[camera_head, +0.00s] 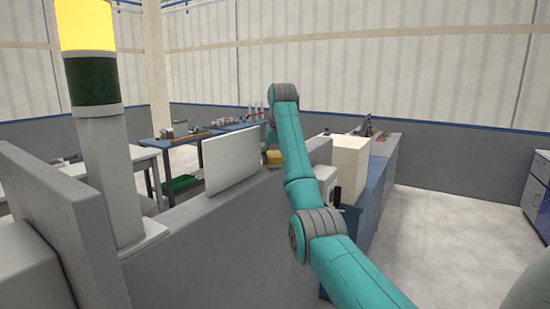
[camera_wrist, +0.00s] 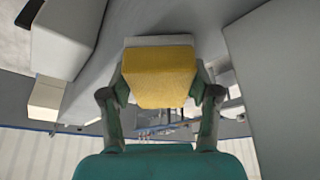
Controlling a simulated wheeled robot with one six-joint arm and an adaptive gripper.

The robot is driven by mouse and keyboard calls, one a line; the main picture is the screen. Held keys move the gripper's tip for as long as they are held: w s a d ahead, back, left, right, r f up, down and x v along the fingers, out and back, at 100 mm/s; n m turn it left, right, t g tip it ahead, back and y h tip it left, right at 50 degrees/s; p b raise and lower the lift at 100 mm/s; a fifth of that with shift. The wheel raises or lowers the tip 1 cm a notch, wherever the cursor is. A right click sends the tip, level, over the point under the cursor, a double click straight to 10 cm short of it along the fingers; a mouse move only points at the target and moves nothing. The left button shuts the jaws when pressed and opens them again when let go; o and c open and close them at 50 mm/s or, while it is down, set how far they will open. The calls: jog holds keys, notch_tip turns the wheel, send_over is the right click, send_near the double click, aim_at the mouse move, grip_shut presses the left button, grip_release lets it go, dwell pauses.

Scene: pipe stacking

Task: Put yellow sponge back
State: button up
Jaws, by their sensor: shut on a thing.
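The yellow sponge (camera_wrist: 158,76) is between the two fingers of my gripper (camera_wrist: 159,92) in the wrist view. The gripper is shut on it, with a finger against each side. A pale grey block or layer (camera_wrist: 158,41) shows along the sponge's upper edge in that view; I cannot tell whether it is part of the sponge or a surface behind it. In the head view the sponge (camera_head: 274,157) is a small yellow patch just left of my arm, near the end of the white panel. My gripper is mostly hidden behind the arm there.
A white upright panel (camera_head: 232,162) stands left of my arm. A grey wall (camera_head: 215,235) runs below it. A cream box (camera_head: 349,163) stands on the blue bench to the right. A column with a yellow lamp (camera_head: 86,25) is at the left. Open floor (camera_head: 435,215) lies at the right.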

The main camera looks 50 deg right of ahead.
jog(key=o, duration=0.7)
